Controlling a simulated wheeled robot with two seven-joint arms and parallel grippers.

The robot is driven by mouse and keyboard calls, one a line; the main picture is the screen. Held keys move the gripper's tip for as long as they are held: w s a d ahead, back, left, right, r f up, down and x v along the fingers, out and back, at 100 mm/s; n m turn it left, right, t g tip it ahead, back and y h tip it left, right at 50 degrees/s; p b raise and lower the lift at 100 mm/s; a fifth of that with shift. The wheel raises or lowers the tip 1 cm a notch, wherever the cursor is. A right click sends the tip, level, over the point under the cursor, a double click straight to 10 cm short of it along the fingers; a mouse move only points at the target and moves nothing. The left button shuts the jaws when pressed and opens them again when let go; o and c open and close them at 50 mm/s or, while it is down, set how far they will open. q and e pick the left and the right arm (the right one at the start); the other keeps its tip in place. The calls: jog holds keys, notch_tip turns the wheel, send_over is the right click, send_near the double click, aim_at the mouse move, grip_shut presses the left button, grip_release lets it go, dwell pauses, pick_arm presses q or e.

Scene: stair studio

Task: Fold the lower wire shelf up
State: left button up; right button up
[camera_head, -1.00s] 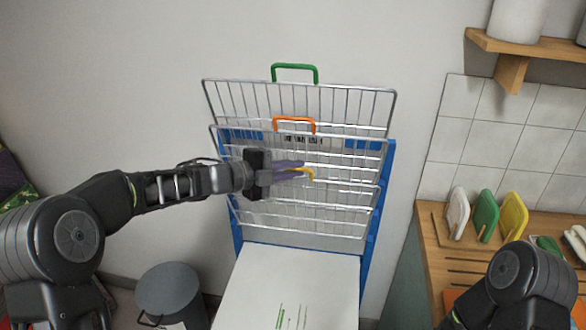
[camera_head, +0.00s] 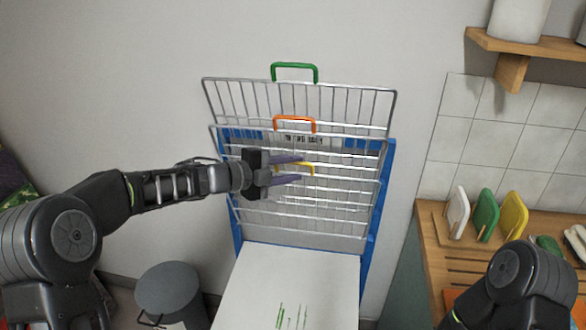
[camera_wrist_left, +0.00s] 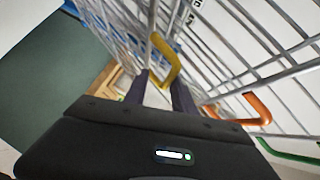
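The lower wire shelf (camera_head: 340,219) stands folded up, nearly upright against the blue rack frame (camera_head: 386,165), in the head view. Its yellow handle (camera_head: 309,168) is near my left gripper (camera_head: 302,168). The gripper's two purple fingers are spread apart, one above and one below the handle. In the left wrist view the yellow handle (camera_wrist_left: 166,62) lies between and just beyond the open fingertips (camera_wrist_left: 160,82); whether they touch it cannot be told. My right gripper is out of view.
The wire shelves with the orange handle (camera_head: 294,119) and green handle (camera_head: 294,66) also stand folded up. A white surface (camera_head: 290,285) lies below the rack. A grey bin (camera_head: 168,290) stands left, and a wooden counter (camera_head: 440,240) with boards stands right.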

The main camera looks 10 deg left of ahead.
pick_arm(q)
jog(key=b+v, duration=0.1)
jog(key=v, duration=0.6)
jog(key=shift+s, duration=0.15)
jog(key=shift+a, duration=0.15)
